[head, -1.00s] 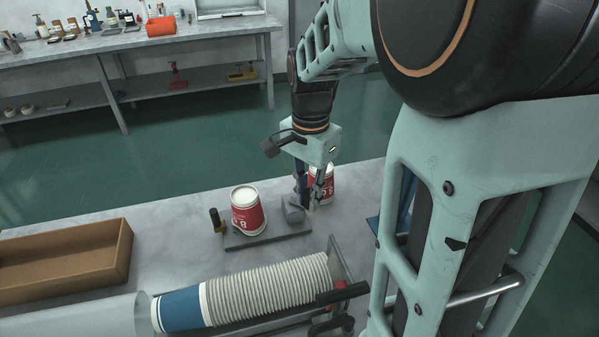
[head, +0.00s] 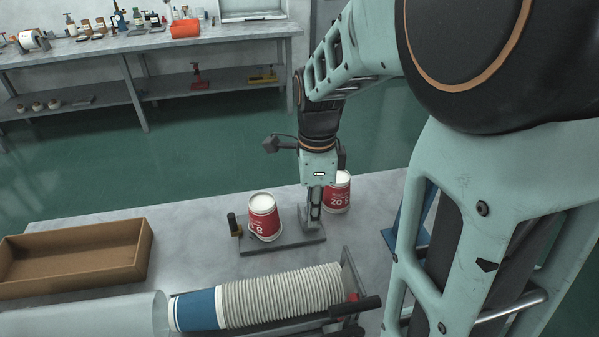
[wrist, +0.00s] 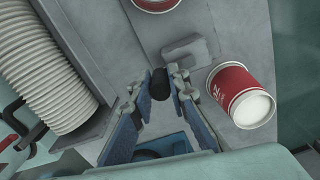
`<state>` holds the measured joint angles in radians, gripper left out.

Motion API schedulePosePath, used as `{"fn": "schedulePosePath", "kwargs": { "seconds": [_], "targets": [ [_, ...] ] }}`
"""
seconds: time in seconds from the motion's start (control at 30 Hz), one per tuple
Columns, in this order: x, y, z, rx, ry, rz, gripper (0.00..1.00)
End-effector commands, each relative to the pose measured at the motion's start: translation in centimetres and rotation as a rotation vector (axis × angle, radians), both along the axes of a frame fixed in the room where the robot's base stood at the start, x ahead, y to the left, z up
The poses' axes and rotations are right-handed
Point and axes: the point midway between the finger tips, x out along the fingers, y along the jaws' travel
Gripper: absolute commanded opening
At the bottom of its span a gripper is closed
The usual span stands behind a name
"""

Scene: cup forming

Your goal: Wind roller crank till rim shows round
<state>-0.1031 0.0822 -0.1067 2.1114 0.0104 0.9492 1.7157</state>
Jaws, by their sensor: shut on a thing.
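The cup former is a flat grey base (head: 290,243) on the table. A red and white cup (head: 264,216) stands on it, and its edge shows at the top of the wrist view (wrist: 155,4). My gripper (head: 315,222) is down at the right end of the base. In the wrist view its fingertips (wrist: 161,84) are shut on a black crank knob (wrist: 159,86), beside a grey block (wrist: 190,52). The knob is hidden in the head view. The cup's rim shape is too small to judge.
Another red and white cup (head: 338,194) stands just behind my gripper, close to it, and shows right of the fingers in the wrist view (wrist: 241,97). A rack with a long cup stack (head: 280,297) lies in front. A cardboard tray (head: 75,258) is at left.

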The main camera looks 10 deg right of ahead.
Motion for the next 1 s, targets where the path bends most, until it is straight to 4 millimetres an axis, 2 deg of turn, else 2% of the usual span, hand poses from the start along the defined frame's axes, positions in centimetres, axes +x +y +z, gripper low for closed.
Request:
{"fn": "schedulePosePath", "kwargs": {
  "seconds": [0.57, 0.6, 0.73, 1.0],
  "targets": [
    [0.08, 0.21, 0.06, 0.002, -0.002, -0.034, 0.00],
    [0.08, 0.21, 0.06, 0.002, -0.002, -0.034, 0.18],
    [0.07, 0.19, 0.05, 0.001, -0.002, -0.034, 0.32],
    [0.03, 0.16, 0.05, 0.001, -0.001, -0.034, 0.33]
  ]
}}
